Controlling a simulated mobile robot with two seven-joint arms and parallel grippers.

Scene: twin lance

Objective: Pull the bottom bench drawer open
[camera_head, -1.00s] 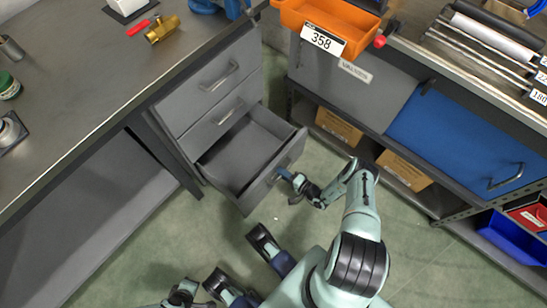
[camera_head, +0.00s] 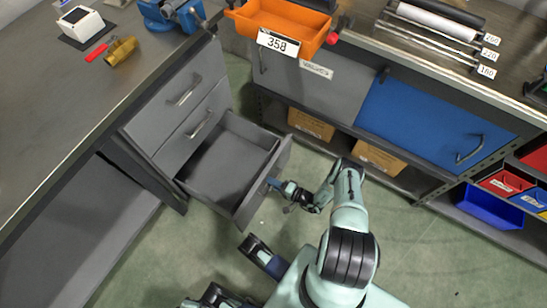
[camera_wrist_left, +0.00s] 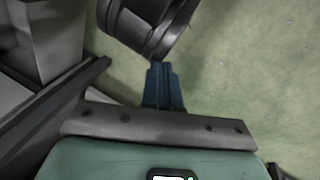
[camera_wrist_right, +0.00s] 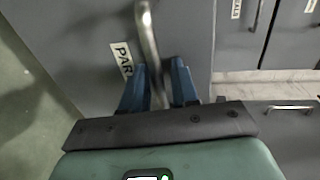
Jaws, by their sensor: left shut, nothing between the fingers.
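The bottom bench drawer (camera_head: 231,165) stands well open from the grey drawer unit under the left bench, and it looks empty inside. My right gripper (camera_head: 273,184) is at the outer face of its front panel. In the right wrist view, the drawer front (camera_wrist_right: 90,40) has a label partly reading "PAR". Its metal bar handle (camera_wrist_right: 148,35) runs between the two blue fingers of my right gripper (camera_wrist_right: 158,78), which look closed around it. In the left wrist view, my left gripper (camera_wrist_left: 160,70) is shut and empty above the green floor, away from the drawer.
Two closed drawers (camera_head: 180,95) sit above the open one. A second bench at the right has a blue sliding door (camera_head: 425,125) and cardboard boxes (camera_head: 310,124) on its lower shelf. Green floor (camera_head: 400,240) is clear at the right. A black round part is close to my left fingers.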

